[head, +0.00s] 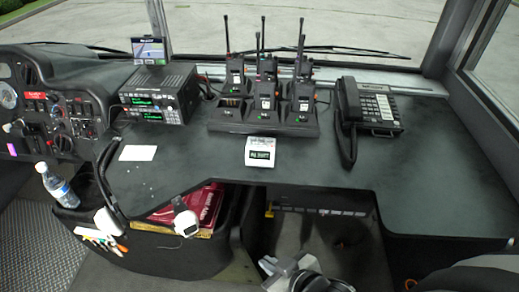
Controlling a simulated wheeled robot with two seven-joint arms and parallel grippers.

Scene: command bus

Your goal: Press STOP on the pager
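The pager (260,152) appears to be the small white device with a dark display on the dark counter, in front of the radio charger. Its display shows light text too small to read surely, and no STOP label can be read. My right gripper (278,266) is at the bottom edge, below the counter's front edge and well apart from the pager. Its fingers are small and partly cut off, so whether it is open or shut is unclear.
A charger (228,127) with several handheld radios stands behind the pager. A desk phone (377,108) is right of it. A radio unit (160,93) and white card (138,153) are to the left. The counter's right part is clear. A bottle (58,187) stands far left.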

